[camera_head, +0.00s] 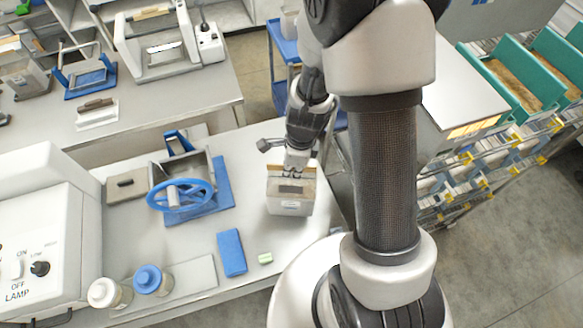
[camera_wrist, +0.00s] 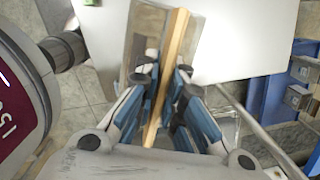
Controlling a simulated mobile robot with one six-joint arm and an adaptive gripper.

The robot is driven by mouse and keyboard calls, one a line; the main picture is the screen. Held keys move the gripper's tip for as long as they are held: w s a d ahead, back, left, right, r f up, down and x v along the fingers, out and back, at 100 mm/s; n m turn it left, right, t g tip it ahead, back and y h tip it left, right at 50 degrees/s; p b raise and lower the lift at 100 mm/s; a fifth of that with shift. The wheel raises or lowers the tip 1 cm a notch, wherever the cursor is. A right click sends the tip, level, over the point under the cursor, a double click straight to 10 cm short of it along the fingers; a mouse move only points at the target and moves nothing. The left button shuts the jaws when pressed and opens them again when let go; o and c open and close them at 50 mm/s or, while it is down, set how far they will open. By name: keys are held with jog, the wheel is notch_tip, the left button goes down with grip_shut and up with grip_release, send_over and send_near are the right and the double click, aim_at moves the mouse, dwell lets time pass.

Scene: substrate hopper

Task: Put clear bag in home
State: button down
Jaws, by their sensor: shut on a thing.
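The clear bag (camera_head: 290,205) is a see-through, box-shaped pouch with a tan strip along its top and a dark label patch. It is upright at the right part of the near table; I cannot tell whether its base touches the tabletop. My gripper (camera_head: 297,165) comes down from above and is shut on the bag's top. In the wrist view, the blue-padded fingers (camera_wrist: 167,100) pinch the tan strip of the bag (camera_wrist: 146,38) from both sides. No spot marked as home can be made out.
A white lamp box (camera_head: 45,230) stands at left. Teal bins (camera_head: 500,80) are at right.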

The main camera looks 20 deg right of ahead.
jog(key=shift+w+f+b, duration=0.15)
jog(key=shift+f+b, duration=2.4)
jog(key=shift+f, duration=0.1)
jog(key=shift+f+b, duration=0.4)
jog(key=shift+f, duration=0.2)
jog(key=c, duration=1.6)
grip_release()
jog(key=shift+c, duration=0.2)
send_near(291, 181)
jog(key=shift+w+d, duration=0.4)
jog(key=shift+r, duration=0.1)
